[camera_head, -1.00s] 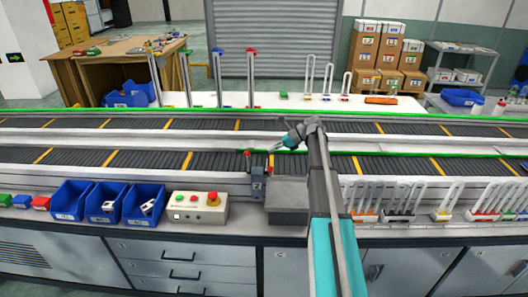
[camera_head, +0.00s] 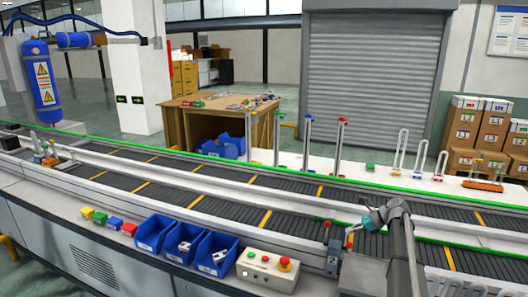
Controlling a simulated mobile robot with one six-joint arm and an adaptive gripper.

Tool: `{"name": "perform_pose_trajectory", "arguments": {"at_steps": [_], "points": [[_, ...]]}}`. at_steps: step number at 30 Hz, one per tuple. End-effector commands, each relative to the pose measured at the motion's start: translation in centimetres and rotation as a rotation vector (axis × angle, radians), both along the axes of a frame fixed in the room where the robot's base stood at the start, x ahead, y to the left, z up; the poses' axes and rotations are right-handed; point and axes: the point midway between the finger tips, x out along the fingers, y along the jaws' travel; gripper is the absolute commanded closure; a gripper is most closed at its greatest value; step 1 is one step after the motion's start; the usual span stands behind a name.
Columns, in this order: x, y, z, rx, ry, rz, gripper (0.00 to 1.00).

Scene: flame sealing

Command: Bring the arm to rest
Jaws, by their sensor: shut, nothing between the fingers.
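My arm (camera_head: 403,252) rises from the bottom right of the head view and bends at the top. My gripper (camera_head: 366,223) is at its end, pointing left and downward, over the near conveyor (camera_head: 285,225). It is shut and small in the view, with nothing seen in it. A small post device (camera_head: 333,256) with a red top stands just below and left of it, and a grey box (camera_head: 362,274) stands beside my arm.
Blue bins (camera_head: 155,233), small coloured blocks (camera_head: 115,223) and a control box with buttons (camera_head: 268,270) line the near counter. A blue gas cylinder (camera_head: 42,83) with a hose is at the far left. Tall coloured-base stands (camera_head: 340,145) and a wooden table (camera_head: 215,122) are behind the conveyors.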

Motion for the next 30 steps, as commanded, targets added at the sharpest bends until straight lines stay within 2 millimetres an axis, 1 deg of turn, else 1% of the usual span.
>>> {"name": "perform_pose_trajectory", "arguments": {"at_steps": [1,5,6,9,11,15,21,27,30], "points": [[-1.2,1.5,-0.4,-0.034,-0.027,0.037,1.0],[-3.7,4.8,-1.8,-0.151,-0.124,0.168,1.0],[-4.6,5.9,-2.3,-0.19,-0.156,0.216,1.0],[-7.0,8.3,-3.4,-0.286,-0.238,0.348,1.0],[-8.4,9.6,-4.0,-0.343,-0.287,0.431,1.0],[-11.8,12.3,-5.3,-0.464,-0.394,0.639,1.0],[-16.9,15.2,-6.7,-0.614,-0.537,0.963,1.0],[-22.0,17.0,-7.6,-0.732,-0.658,1.316,1.0],[-24.2,17.6,-7.9,-0.773,-0.706,1.483,1.0]]}}
